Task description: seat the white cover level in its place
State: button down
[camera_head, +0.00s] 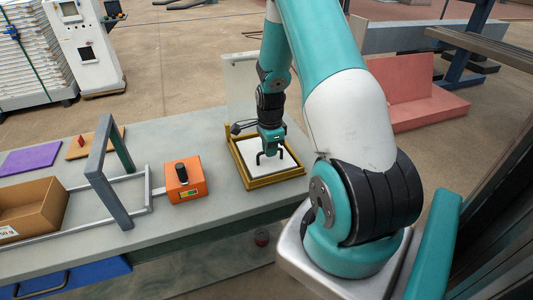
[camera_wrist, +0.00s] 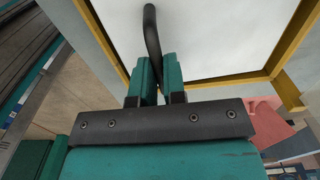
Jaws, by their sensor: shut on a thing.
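The white cover (camera_head: 284,164) lies within the outline of the yellow frame (camera_head: 277,182) near the right end of the table. Its black handle (camera_head: 259,158) stands up from its top. My gripper (camera_head: 270,150) is above the cover and is shut on the handle. In the wrist view, the fingers (camera_wrist: 158,82) close around one end of the black handle (camera_wrist: 152,35), with the cover (camera_wrist: 215,35) beyond them. I cannot tell whether the cover is fully down or level.
An orange box with a black knob (camera_head: 183,181) stands left of the frame. A grey gantry (camera_head: 104,180) and a cardboard box (camera_head: 30,212) are farther left. The table (camera_head: 215,180) is bare between orange box and frame.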

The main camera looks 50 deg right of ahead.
jog(key=shift+r+p, duration=1.95)
jog(key=shift+r, duration=0.65)
